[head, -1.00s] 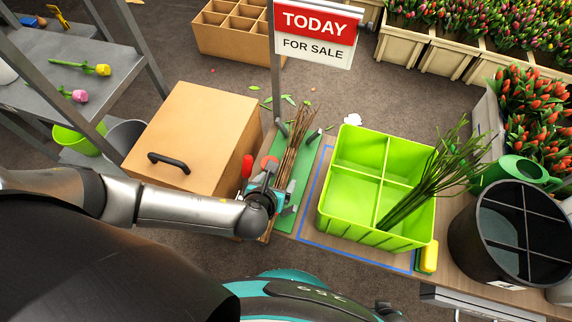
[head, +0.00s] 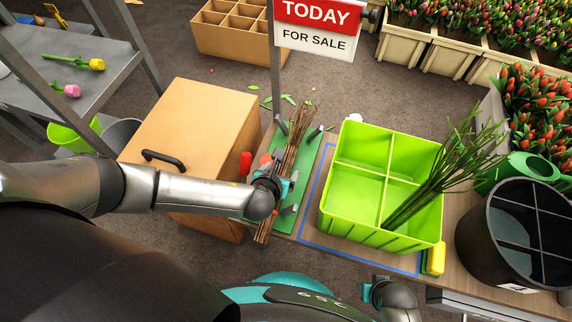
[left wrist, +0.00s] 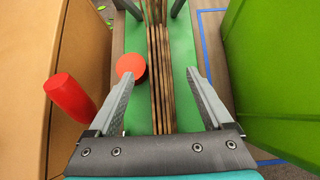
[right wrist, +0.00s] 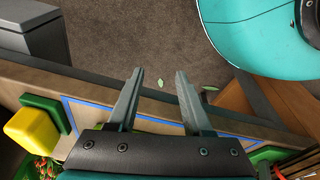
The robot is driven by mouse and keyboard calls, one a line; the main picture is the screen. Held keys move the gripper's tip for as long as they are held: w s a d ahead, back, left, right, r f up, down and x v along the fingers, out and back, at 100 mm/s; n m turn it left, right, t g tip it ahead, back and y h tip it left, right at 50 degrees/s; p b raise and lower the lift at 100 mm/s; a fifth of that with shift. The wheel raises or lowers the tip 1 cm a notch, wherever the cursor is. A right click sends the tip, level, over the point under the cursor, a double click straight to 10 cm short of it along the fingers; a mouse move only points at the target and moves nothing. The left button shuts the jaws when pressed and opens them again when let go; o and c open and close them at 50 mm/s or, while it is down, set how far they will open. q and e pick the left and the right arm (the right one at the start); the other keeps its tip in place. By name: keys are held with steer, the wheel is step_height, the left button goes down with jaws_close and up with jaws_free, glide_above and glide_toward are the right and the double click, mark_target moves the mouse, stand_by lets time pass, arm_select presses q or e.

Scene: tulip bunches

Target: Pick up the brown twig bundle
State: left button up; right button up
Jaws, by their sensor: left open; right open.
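The brown twig bundle (head: 292,140) lies lengthwise on a green mat (head: 300,190) with upright grey pegs. My left gripper (head: 272,178) is over the bundle's near part. In the left wrist view, the open left gripper (left wrist: 160,92) has the twigs (left wrist: 160,70) between its fingers, with a gap on each side. I cannot tell how high the fingers are above the mat. My right gripper (right wrist: 155,88) is open and empty near the table's front edge (right wrist: 230,130). In the head view only part of the right gripper (head: 375,290) shows.
A lime green divided crate (head: 340,200) with green stems (head: 445,175) in one compartment stands right of the mat. A cardboard box (head: 190,125) with a black handle is at left. A red-topped object (left wrist: 70,100) and red disc (left wrist: 131,67) sit beside the left fingers.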

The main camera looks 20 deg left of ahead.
mark_target(285, 163)
arm_select(q)
steer(key=shift+b+x, duration=0.55)
steer(key=shift+x, duration=0.5)
steer(key=shift+w+f+b, duration=0.45)
steer(key=shift+w+f, duration=0.05)
steer(key=shift+w+f+b, duration=0.25)
steer(key=shift+w+b, duration=0.05)
steer(key=b+x, duration=0.2)
steer(key=x, duration=0.1)
steer(key=shift+w+f+b, duration=0.1)
steer(key=shift+w+b, duration=0.15)
steer(key=shift+b, duration=0.15)
steer(key=shift+w+a+f+b, duration=0.1)
steer(key=shift+w+f+b, duration=0.2)
steer(key=shift+w, duration=0.05)
arm_select(e)
steer(key=w+a+r+t, duration=0.1)
steer(key=w+r, duration=0.4)
steer(key=r, duration=0.7)
steer(key=shift+a+t, duration=0.3)
steer(key=shift+a, duration=0.25)
steer(key=shift+w, duration=0.1)
arm_select(q)
jaws_close()
